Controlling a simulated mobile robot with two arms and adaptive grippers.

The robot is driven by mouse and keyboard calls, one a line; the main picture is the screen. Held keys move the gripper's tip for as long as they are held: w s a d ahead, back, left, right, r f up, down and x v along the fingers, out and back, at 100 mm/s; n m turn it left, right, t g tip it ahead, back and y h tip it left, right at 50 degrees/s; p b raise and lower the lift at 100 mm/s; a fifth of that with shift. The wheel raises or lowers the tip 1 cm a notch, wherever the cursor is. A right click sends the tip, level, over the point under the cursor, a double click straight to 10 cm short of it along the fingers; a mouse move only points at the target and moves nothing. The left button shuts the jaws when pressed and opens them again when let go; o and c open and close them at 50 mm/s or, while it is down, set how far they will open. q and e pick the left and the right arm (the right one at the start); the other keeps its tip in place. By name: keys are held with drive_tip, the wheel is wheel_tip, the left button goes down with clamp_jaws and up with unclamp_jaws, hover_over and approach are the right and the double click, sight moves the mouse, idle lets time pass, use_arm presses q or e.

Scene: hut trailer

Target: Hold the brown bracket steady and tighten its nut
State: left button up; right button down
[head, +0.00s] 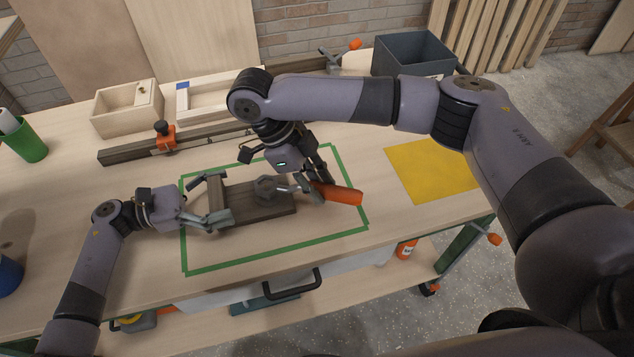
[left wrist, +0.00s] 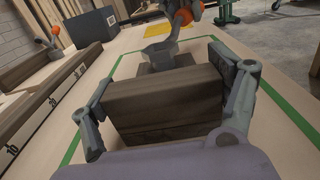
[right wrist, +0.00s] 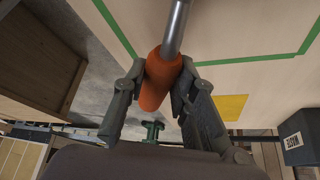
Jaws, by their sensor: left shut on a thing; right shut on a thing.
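The brown bracket (head: 258,208) lies inside the green outline, with a flat base and an upright end at its left. My left gripper (head: 210,199) is shut on the upright, one finger at each side; the left wrist view shows this block (left wrist: 165,108) between the fingers. My right gripper (head: 318,187) is shut on the orange handle of a wrench (head: 342,194); the handle also shows in the right wrist view (right wrist: 160,82). The wrench's grey head is over the bracket's base. The nut is not clearly visible; I cannot tell whether the head sits around it.
Green tape (head: 280,257) frames the work area on the bench. Behind are a dark rail with an orange clamp (head: 165,136), wooden boxes (head: 128,108) and a dark grey bin (head: 412,55). A yellow square (head: 432,170) at the right is bare. A green cup (head: 26,142) stands far left.

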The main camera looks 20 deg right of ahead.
drive_tip(key=shift+f, duration=1.1)
idle(0.5)
drive_tip(key=shift+s+a+m, duration=0.15)
drive_tip(key=shift+s+m, duration=0.1)
drive_tip(key=shift+m, duration=0.05)
drive_tip(key=s+a+m+g+y, duration=0.1)
drive_tip(key=s+m, duration=0.1)
drive_tip(key=shift+a+m, duration=0.4)
drive_tip(key=s+a+m, duration=0.1)
drive_tip(key=a+m+g+y, duration=0.1)
drive_tip(key=m, duration=0.1)
drive_tip(key=shift+s+a+m, duration=0.3)
drive_tip(key=shift+s+a, duration=0.05)
drive_tip(key=shift+s, duration=0.05)
drive_tip(key=a+m+y, duration=0.1)
drive_tip(key=s+a+m+y, duration=0.1)
drive_tip(key=a+m, duration=0.1)
drive_tip(key=shift+a+g, duration=0.1)
drive_tip(key=shift+g, duration=0.3)
drive_tip(key=shift+a+m+y, duration=0.5)
drive_tip(key=shift+a+m, duration=0.6)
drive_tip(key=shift+m, duration=0.3)
drive_tip(key=shift+d, duration=0.15)
